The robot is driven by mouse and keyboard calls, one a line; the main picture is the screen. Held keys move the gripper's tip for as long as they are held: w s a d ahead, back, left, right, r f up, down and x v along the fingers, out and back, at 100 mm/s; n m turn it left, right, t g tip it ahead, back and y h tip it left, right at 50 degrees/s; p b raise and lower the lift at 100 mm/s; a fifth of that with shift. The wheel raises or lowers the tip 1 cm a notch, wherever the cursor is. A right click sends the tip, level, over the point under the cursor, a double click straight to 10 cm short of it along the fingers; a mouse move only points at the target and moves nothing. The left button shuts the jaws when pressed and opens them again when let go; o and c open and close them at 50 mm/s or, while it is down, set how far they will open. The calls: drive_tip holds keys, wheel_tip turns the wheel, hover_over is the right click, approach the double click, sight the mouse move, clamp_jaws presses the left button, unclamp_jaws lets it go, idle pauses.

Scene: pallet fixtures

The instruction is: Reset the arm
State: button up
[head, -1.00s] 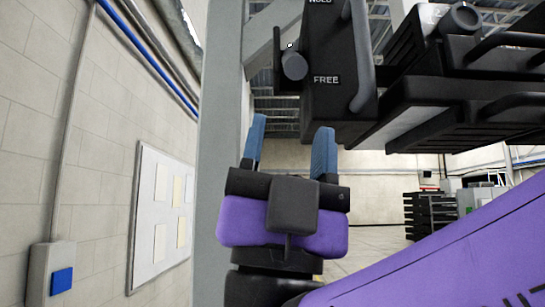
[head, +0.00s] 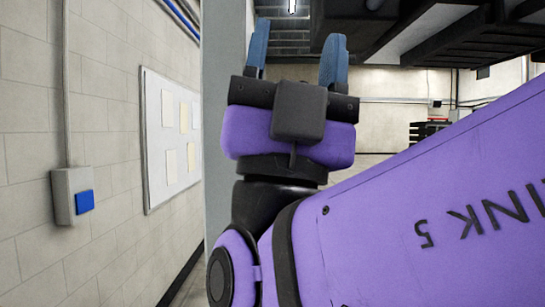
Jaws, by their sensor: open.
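My gripper (head: 299,50) is in the upper middle of the head view, pointing up and away from me. Its two blue fingers stand apart with nothing between them. It is below and left of the dark fixture (head: 440,38), whose underside shows along the top right edge. Whether the gripper is clear of that fixture in depth is hard to tell. My purple arm fills the lower right of the view.
A grey post (head: 217,140) stands just left of my gripper. The left wall carries a white board (head: 167,135) with paper sheets and a grey box with a blue button (head: 84,202). Dark stacked items (head: 428,130) stand far back right.

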drive_tip(key=w+d+f+n+g+h, duration=0.1)
drive_tip(key=w+d+f+g, duration=0.15)
drive_tip(key=d+g, duration=0.45)
drive_tip(key=w+d+f+n+g+h, duration=0.1)
drive_tip(key=w+d+f+g, duration=0.15)
drive_tip(key=d+g, duration=0.5)
drive_tip(key=w+d+f+n+g+h, duration=0.1)
drive_tip(key=w+d+f+g, duration=0.15)
drive_tip(key=d+g, duration=0.45)
drive_tip(key=s+d+f+n+g+y, duration=0.1)
drive_tip(key=s+d+f+n+y, duration=0.1)
drive_tip(key=f+y, duration=0.7)
drive_tip(key=s+d+f+n+g+y, duration=0.1)
drive_tip(key=s+d+f+n+y, duration=0.2)
drive_tip(key=f+n+y, duration=0.4)
wheel_tip(320, 180, down, 3)
drive_tip(key=shift+d+r+y, duration=0.1)
drive_tip(key=shift+d+y, duration=0.75)
drive_tip(key=shift+y, duration=0.35)
